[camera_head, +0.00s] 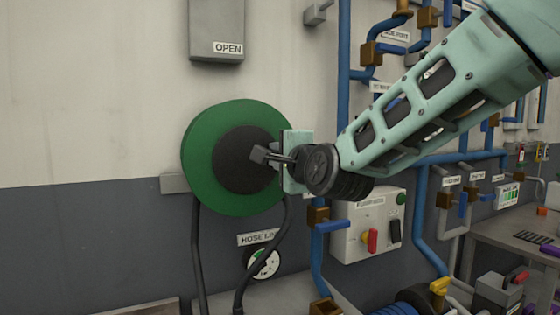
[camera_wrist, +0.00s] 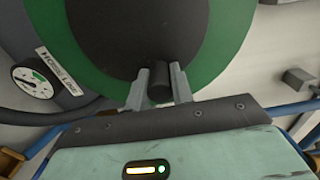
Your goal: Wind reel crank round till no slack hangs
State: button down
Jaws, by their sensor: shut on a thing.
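The reel is a green disc (camera_head: 206,188) with a dark round hub (camera_head: 229,166), mounted on the wall left of centre in the head view. In the wrist view its green rim (camera_wrist: 213,55) and dark hub (camera_wrist: 135,30) fill the top. My gripper (camera_head: 262,154) reaches the hub from the right. In the wrist view its two grey fingers are shut on a short dark crank knob (camera_wrist: 158,92). The rest of the crank is hidden or blends with the dark hub. A black hose (camera_head: 198,255) hangs below the reel, with a second length (camera_head: 262,255) curving down at right.
A round gauge (camera_head: 264,263) sits under the "HOSE LINE" label below the reel. A grey box marked "OPEN" (camera_head: 216,30) is above. A control box (camera_head: 368,226) with red and black handles and blue pipes (camera_head: 343,70) stand to the right, near my arm.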

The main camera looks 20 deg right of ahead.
aim_at(259, 136)
jog(key=shift+a+r, duration=0.15)
jog(key=shift+r, duration=0.15)
jog(key=shift+a+r, duration=0.2)
jog(key=shift+r, duration=0.35)
jog(key=shift+r, duration=0.1)
jog(key=shift+a+r+p, duration=0.25)
jog(key=shift+r+p, duration=0.05)
jog(key=shift+p, duration=0.1)
jog(key=shift+a+r, duration=0.2)
jog(key=shift+a, duration=0.05)
jog(key=shift+a+r+p, duration=0.3)
jog(key=shift+a+r, duration=0.1)
jog(key=shift+a, duration=0.15)
